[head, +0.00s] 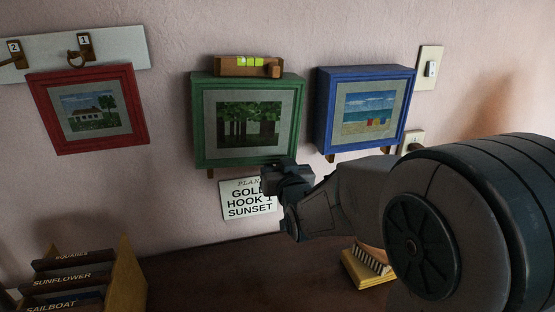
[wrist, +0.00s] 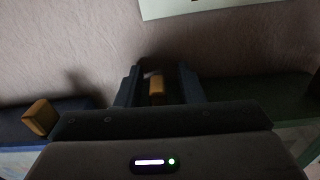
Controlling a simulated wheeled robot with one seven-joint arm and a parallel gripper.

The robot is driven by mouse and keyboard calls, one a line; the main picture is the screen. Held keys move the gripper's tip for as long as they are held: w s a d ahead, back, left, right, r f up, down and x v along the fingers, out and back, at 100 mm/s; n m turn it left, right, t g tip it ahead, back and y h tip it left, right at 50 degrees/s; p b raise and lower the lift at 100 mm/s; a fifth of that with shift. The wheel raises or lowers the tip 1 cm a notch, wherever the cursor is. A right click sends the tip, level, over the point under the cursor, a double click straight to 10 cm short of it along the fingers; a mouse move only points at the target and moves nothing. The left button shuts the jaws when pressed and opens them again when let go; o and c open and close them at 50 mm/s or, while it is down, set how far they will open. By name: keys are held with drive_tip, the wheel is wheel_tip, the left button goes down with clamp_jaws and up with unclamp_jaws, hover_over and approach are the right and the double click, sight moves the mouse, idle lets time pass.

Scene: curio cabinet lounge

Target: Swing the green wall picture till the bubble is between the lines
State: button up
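The green wall picture (head: 200,125) hangs between a red and a blue one. A wooden spirit level (head: 230,70) with a yellow-green vial (head: 249,62) sits on its top edge. Dark marks cross the vial, but the bubble is too small to place. My gripper (head: 280,172) is at the green picture's lower right edge. In the wrist view, my gripper (wrist: 160,88) has its fingers apart on either side of a wooden peg (wrist: 157,87), seemingly the green picture's lower right one. Gaps show beside the peg; contact is not clear. The green frame (wrist: 255,92) extends to the right there.
The blue picture (head: 322,110) is close on the right; its peg (wrist: 40,117) shows left of my fingers. The red picture (head: 42,110) hangs tilted below a hook board (head: 115,45). A sign (head: 248,200) hangs just below. A yellow block with a brush (head: 365,268) lies on the dark cabinet top.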

clamp_jaws()
drive_tip(key=shift+d+r+n+b, duration=0.2)
drive_tip(key=shift+d+n+b, duration=0.15)
drive_tip(key=shift+b, duration=0.35)
unclamp_jaws()
